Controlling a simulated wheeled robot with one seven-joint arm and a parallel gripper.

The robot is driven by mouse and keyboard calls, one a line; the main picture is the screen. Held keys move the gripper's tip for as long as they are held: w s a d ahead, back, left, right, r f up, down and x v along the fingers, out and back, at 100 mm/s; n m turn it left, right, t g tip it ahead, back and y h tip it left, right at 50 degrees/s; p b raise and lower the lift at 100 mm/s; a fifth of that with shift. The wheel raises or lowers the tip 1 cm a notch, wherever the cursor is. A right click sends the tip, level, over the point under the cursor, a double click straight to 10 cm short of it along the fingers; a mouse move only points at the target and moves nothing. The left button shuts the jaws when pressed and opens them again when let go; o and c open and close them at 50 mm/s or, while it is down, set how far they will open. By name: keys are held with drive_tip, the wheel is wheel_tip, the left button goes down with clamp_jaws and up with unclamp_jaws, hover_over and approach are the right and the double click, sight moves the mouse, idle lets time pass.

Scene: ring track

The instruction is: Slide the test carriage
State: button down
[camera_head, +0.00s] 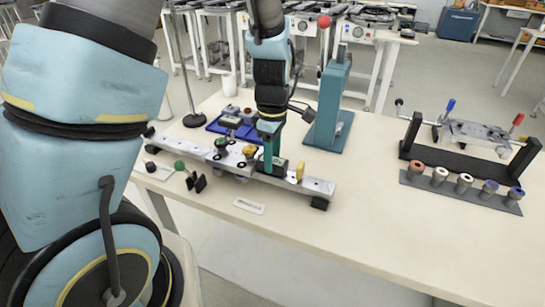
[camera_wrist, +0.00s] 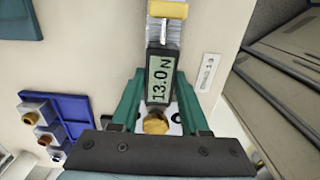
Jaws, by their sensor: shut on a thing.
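The test carriage is a dark block on the silver track (camera_head: 318,187) in the head view; only a part of the carriage (camera_head: 281,166) shows past my gripper (camera_head: 268,156). In the wrist view the carriage's display (camera_wrist: 160,82) reads 13.0 N. A brass knob (camera_wrist: 155,123) sits just below it. The teal fingers of my gripper (camera_wrist: 160,92) stand on both sides of the carriage and are shut on it. A yellow block (camera_head: 300,171) stands on the track to the right of the carriage; it also shows at the top of the wrist view (camera_wrist: 167,10).
A blue tray (camera_head: 209,127) with small parts lies behind the track. A teal press (camera_head: 328,110) stands behind it. A small label (camera_head: 249,206) lies in front. A black rack (camera_head: 450,176) and a row of colored cylinders (camera_head: 462,183) stand at right. The table's front middle is clear.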

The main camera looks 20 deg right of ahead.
sight(245, 147)
idle(0.5)
drive_tip(key=w+a, duration=0.5)
drive_tip(key=shift+w+a, duration=0.1)
drive_tip(key=shift+a, duration=0.2)
drive_tip(key=shift+c, duration=2)
unclamp_jaws()
wheel_tip(245, 147, up, 11)
drive_tip(key=shift+b, duration=0.4)
drive_tip(key=shift+f, duration=0.1)
